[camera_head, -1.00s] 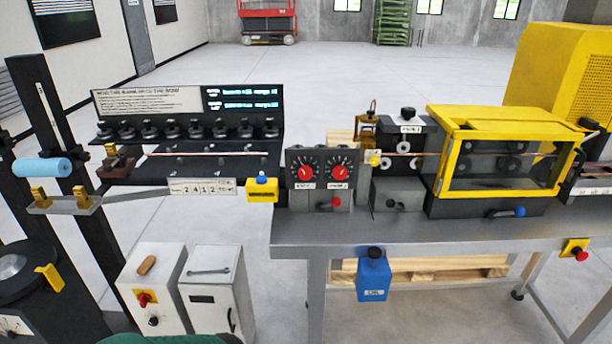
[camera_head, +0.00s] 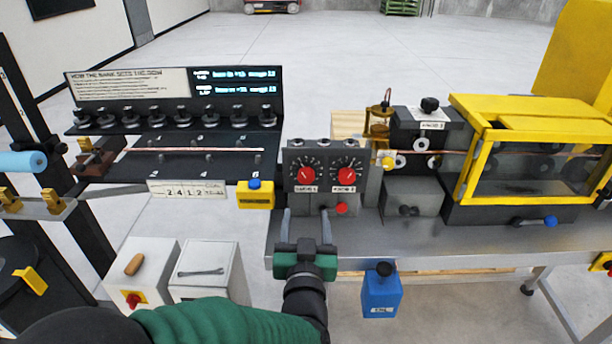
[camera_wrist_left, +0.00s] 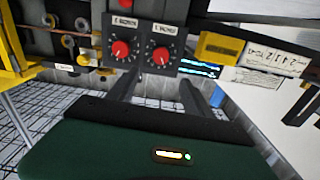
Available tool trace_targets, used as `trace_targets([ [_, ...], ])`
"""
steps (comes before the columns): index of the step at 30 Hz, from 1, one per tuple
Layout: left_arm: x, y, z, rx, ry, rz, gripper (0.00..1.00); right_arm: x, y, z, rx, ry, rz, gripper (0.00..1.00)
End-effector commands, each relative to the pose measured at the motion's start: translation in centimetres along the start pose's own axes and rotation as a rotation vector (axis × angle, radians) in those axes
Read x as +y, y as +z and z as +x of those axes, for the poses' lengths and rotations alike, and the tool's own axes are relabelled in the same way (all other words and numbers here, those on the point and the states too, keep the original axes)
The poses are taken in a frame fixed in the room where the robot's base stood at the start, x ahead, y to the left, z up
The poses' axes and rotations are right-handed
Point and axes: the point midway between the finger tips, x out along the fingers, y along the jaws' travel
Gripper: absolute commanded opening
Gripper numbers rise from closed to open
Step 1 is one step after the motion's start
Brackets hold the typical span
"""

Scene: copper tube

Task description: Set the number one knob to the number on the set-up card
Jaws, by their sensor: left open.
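A dark panel with two red knobs stands at the bench edge: a left knob (camera_head: 306,175) and a right knob (camera_head: 346,175), each inside a white-marked dial. Their labels are too blurred to read surely. Both knobs also show, turned over, in the left wrist view (camera_wrist_left: 161,54). A white card (camera_head: 188,190) left of the panel reads roughly 2 4 1 2. My left gripper (camera_head: 307,213) is open and empty, its fingers pointing up just below and in front of the panel, apart from the knobs. My right gripper is not in view.
A yellow box with a blue button (camera_head: 255,194) sits left of the panel. A red-knobbed lever (camera_head: 341,208) sticks out below it, close to my fingers. A yellow-framed guard (camera_head: 540,150) is at right.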

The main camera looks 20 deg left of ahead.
Motion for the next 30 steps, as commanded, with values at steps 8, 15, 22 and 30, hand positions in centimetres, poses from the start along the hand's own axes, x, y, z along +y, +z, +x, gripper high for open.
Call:
trace_targets([
  [8,-0.5,0.2,7.8,-0.005,-0.005,-0.002,0.59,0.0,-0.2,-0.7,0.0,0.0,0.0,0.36],
  [15,-0.3,0.1,12.7,-0.004,-0.002,-0.002,0.59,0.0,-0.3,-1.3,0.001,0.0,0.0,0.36],
  [22,-0.2,0.2,14.1,-0.003,-0.001,-0.001,0.59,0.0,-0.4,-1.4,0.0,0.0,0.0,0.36],
  [30,-0.3,0.2,14.0,-0.003,-0.001,-0.002,0.46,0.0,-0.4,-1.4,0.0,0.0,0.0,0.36],
])
